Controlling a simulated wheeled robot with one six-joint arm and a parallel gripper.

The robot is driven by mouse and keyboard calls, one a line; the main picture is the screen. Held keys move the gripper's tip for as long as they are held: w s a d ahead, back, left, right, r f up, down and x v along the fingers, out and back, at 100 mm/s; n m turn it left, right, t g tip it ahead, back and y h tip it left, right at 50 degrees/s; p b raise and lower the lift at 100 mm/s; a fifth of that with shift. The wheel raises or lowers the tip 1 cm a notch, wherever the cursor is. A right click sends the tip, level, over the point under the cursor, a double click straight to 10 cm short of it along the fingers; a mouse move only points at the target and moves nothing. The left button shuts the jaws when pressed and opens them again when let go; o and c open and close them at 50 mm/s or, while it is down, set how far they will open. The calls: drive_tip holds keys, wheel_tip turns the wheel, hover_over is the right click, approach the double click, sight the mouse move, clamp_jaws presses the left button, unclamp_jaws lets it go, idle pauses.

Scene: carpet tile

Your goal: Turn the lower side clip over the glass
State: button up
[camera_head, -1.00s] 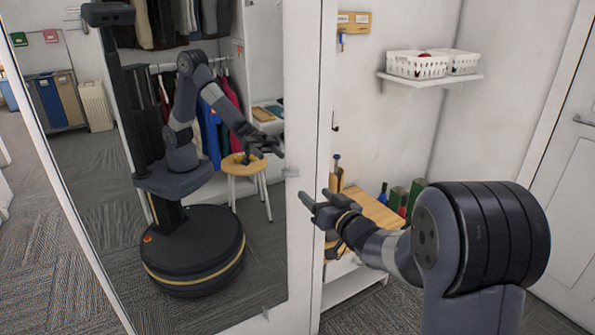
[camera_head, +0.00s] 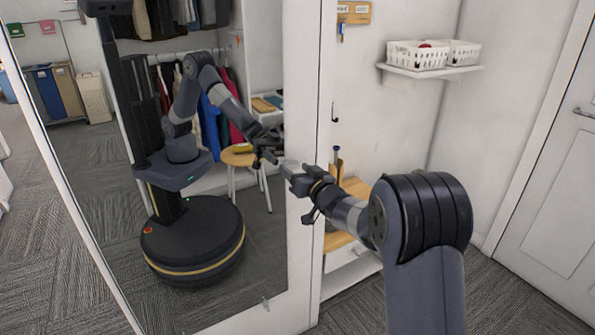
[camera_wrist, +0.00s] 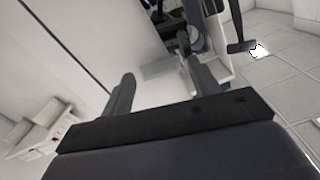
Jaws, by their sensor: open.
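The tall mirror's glass (camera_head: 100,205) fills the left half of the head view inside a white frame (camera_head: 304,250). A small clear side clip (camera_head: 291,162) shows at the glass's right edge, right by my fingertips and partly hidden; its angle cannot be told. My gripper (camera_head: 290,176) is open at this edge, its fingers pointing left toward the glass. I cannot tell whether they touch the clip. In the wrist view, my gripper (camera_wrist: 157,82) has its two fingers apart before the pale frame; a clip between them is not clear there.
Another small clip (camera_head: 265,303) is at the glass's bottom edge. Right of the mirror are a wooden-topped bench (camera_head: 340,240), a wall hook (camera_head: 334,112) and a shelf (camera_head: 440,71) with white baskets. The glass reflects my body, a stool and clothes. Carpet (camera_head: 525,300) is clear at the lower right.

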drive_tip(key=c, duration=1)
drive_tip(key=shift+n+b, duration=1.05)
drive_tip(key=shift+n, duration=0.25)
drive_tip(key=o, duration=1)
drive_tip(key=shift+s, duration=0.1)
